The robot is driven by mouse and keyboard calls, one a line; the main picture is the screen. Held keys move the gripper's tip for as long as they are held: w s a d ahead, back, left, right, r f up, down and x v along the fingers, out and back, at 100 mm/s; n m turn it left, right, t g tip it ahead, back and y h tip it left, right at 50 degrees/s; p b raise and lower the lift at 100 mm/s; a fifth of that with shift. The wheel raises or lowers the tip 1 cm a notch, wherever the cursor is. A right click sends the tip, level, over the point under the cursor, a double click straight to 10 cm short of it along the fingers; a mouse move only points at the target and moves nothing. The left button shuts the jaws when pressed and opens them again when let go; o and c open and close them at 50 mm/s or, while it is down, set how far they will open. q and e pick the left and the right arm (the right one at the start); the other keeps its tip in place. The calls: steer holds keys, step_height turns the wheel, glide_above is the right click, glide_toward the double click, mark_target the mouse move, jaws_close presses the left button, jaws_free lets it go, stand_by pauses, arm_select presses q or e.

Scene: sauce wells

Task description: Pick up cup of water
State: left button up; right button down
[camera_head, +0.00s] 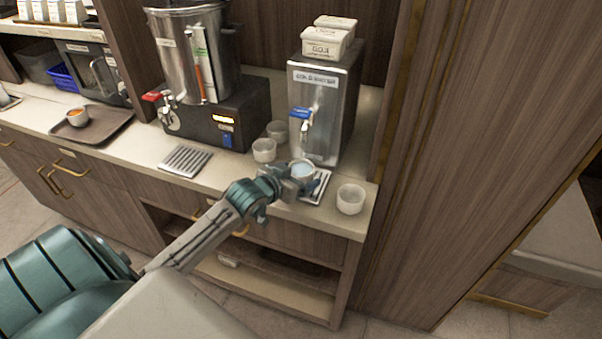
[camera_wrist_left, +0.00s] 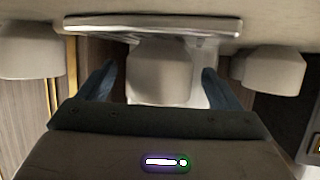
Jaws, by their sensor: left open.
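A small whitish cup with pale blue water in it (camera_head: 302,168) stands upright at the drip tray (camera_head: 318,190) under the cold water dispenser's tap. My left gripper (camera_head: 290,182) is open at the cup's near side and partly hides it. In the left wrist view, the cup (camera_wrist_left: 160,72) sits between the two spread fingers of the left gripper (camera_wrist_left: 157,84), with a visible gap on each side. The drip tray (camera_wrist_left: 150,25) shows as a strip along the top there. My right gripper is not in view.
Empty-looking cups stand left (camera_head: 264,150) and behind (camera_head: 277,130), and another (camera_head: 350,199) stands right near the counter's end. The steel dispenser (camera_head: 325,105) is close behind. A hot urn (camera_head: 195,55) and a brown tray with a cup (camera_head: 92,125) are further left.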

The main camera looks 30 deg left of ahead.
arm_select(q)
steer(key=shift+w+f, duration=0.25)
steer(key=shift+w, duration=0.35)
steer(key=c, duration=1.2)
